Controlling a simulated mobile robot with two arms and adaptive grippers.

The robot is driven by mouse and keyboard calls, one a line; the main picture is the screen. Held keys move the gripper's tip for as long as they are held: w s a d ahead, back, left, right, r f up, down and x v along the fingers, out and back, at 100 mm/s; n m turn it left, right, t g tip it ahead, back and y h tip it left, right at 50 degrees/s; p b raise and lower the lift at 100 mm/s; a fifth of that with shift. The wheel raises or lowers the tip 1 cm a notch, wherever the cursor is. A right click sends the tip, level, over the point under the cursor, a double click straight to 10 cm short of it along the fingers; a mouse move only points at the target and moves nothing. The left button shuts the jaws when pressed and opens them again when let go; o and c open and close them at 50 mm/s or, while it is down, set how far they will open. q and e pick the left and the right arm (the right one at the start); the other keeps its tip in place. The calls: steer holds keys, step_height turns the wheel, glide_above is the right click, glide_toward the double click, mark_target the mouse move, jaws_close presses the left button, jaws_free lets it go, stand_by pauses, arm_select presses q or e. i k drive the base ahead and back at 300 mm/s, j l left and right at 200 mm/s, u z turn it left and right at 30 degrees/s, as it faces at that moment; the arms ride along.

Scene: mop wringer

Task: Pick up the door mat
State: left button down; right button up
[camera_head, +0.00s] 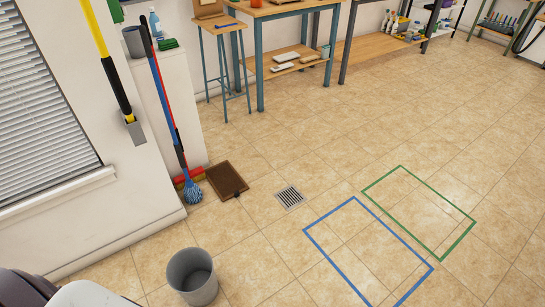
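The door mat (226,179) is a brown rectangle with a darker border. It lies flat on the tiled floor, left of the picture's middle, near the foot of the white ledge. A small dark thing shows at its near edge; it is too small to make out. Neither of my grippers is in view. Only rounded grey and white parts, which look like my own body, show in the bottom left corner.
A blue mop (193,191) and a broom lean at the white ledge (183,110), close left of the mat. A floor drain (289,197) lies to its right. A grey bin (192,276) stands in front. Blue and green taped rectangles mark open floor at right.

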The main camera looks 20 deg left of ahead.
mark_target(227, 183)
steer(key=i+l+z, duration=0.1)
steer(key=i+z, duration=0.4)
steer(key=i, duration=0.45)
steer(key=i+u, duration=0.7)
steer(key=i+l+u, duration=0.1)
steer(key=i+u, duration=0.25)
steer(key=k, duration=0.05)
